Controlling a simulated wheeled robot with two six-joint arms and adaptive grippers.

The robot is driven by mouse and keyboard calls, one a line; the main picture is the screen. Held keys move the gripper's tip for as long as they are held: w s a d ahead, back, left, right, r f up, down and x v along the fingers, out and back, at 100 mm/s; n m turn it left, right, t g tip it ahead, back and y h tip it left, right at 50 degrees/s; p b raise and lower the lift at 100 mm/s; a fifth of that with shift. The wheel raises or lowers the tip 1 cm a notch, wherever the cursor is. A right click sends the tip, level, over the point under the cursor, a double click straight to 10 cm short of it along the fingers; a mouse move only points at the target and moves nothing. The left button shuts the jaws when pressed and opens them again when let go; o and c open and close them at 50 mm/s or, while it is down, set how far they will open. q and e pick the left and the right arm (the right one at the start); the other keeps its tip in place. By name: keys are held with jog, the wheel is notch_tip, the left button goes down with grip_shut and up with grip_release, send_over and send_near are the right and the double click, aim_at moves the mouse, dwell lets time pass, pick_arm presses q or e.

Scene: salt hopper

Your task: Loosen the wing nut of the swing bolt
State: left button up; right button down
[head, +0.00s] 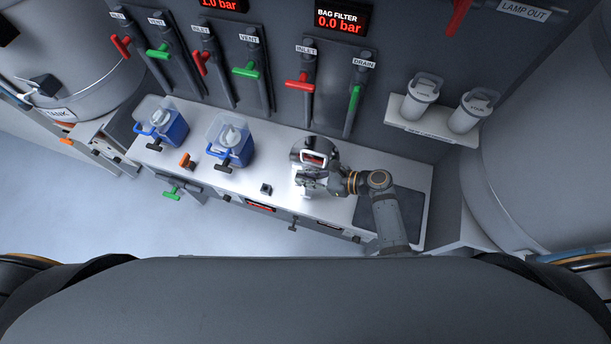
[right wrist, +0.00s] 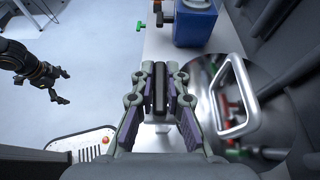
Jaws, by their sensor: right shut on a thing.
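My right gripper (head: 308,181) is at the front of the shiny round metal housing (head: 325,148) on the bench. In the right wrist view my right gripper (right wrist: 161,90) is shut, its pads on both sides of a dark bar, apparently the wing nut (right wrist: 160,88). The swing bolt's shank is mostly hidden behind the fingers. The housing's lid (right wrist: 225,80) with its pale loop handle (right wrist: 243,97) is just right of the fingers. My left gripper (right wrist: 60,88) is seen at the left of the wrist view, away from the housing, empty with its fingers apart.
Blue containers (head: 166,127) stand on the bench (head: 270,163) left of the housing. Red and green valve levers (head: 299,82) line the wall behind. White canisters (head: 421,97) stand on a shelf at right.

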jog(key=n+g, duration=0.2)
jog(key=g, duration=0.1)
jog(key=shift+n+y, duration=0.3)
pick_arm(q)
jog(key=shift+s+f+b, duration=0.4)
jog(key=shift+f+b, duration=0.35)
jog(key=shift+f, duration=0.05)
pick_arm(e)
jog(key=shift+f+n+g, duration=0.1)
jog(key=shift+n+g, duration=2.1)
jog(key=shift+g, duration=0.4)
jog(key=shift+h, duration=0.4)
jog(key=c, duration=1.4)
grip_release()
jog(key=shift+o, duration=0.2)
